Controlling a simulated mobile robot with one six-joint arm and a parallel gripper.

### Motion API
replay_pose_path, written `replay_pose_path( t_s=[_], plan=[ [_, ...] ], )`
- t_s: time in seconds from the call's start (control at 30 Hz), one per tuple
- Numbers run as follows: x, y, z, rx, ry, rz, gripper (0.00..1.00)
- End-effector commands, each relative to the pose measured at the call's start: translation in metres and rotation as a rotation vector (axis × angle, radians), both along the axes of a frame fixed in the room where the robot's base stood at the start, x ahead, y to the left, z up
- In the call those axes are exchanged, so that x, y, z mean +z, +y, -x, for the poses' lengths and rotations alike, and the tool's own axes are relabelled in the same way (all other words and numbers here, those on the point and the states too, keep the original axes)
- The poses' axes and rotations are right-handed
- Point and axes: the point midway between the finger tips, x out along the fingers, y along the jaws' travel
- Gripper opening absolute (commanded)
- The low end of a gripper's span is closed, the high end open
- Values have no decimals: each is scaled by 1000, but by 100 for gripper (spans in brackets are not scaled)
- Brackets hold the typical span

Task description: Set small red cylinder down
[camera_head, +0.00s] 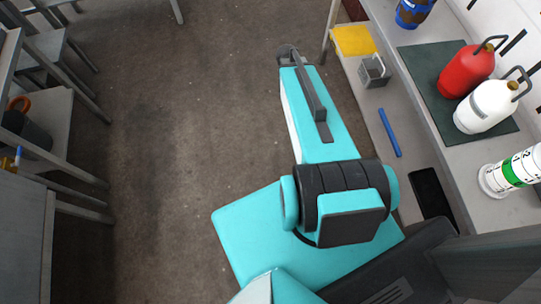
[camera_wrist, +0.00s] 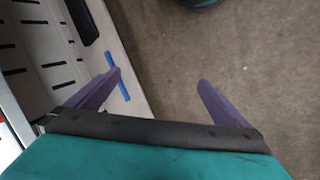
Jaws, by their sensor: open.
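A small red cylinder (camera_head: 466,70) with a dark handle rests on a dark green mat (camera_head: 425,62) on the bench at the upper right of the head view. It is beside a white cylinder (camera_head: 484,107) with a similar handle. My gripper (camera_wrist: 159,79) shows in the wrist view with its two purple fingers wide apart and nothing between them. The floor is seen behind the gap. The red cylinder is not in the wrist view. My gripper's fingers cannot be made out in the head view, where my teal arm fills the middle.
A blue bar (camera_head: 389,132), a black tray (camera_head: 432,193), a grey container (camera_head: 374,71) and a yellow box (camera_head: 353,40) are on a lower shelf. Open floor lies left of my arm.

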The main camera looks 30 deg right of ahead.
Motion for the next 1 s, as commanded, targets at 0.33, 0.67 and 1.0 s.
replay_pose_path(
  t_s=[0.33, 0.67, 1.0],
  plan=[
    [-81, 129, 45, 342, 125, -325, 100],
    [-131, 227, 113, 618, 218, -599, 100],
    [-144, 258, 141, 716, 245, -699, 100]
  ],
)
